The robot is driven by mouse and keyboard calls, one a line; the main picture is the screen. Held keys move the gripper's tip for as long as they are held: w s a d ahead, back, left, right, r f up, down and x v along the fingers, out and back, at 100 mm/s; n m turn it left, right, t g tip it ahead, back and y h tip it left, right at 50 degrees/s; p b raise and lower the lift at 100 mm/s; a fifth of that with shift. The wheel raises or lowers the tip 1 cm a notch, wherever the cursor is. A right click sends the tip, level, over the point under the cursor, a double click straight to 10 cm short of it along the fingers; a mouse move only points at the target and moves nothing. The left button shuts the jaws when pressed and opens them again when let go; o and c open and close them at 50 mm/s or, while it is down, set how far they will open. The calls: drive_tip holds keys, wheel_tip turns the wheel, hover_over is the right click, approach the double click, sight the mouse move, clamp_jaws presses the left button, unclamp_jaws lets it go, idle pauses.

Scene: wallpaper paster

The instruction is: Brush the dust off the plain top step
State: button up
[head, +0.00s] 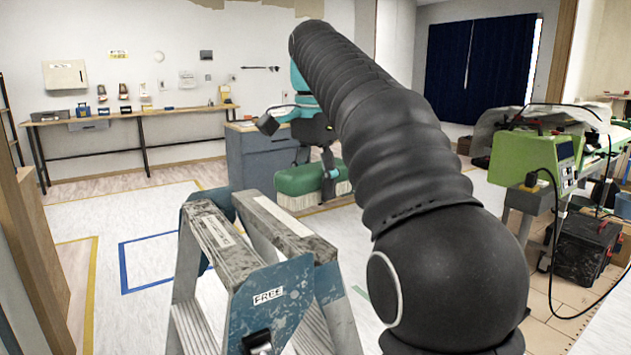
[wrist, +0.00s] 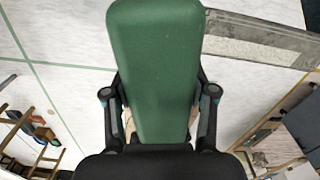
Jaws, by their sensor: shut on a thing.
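My gripper (head: 326,165) is shut on a green brush (head: 296,181) with pale bristles facing down. In the wrist view the green back of the brush (wrist: 155,60) lies between the two fingers (wrist: 158,100). A stepladder with blue end brackets (head: 268,298) stands in front of me. One grey step (wrist: 262,40) shows beside the brush in the wrist view.
A grey cabinet (head: 256,158) stands behind the brush. A long workbench (head: 150,115) runs along the back wall. A green machine (head: 535,155) and a black box (head: 583,248) stand at the right. A wooden post (head: 30,250) is at the left. Open floor lies left of the ladder.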

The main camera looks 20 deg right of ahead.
drive_tip(key=shift+f+b, duration=1.7)
drive_tip(key=shift+f, duration=1.4)
drive_tip(key=shift+r, duration=0.1)
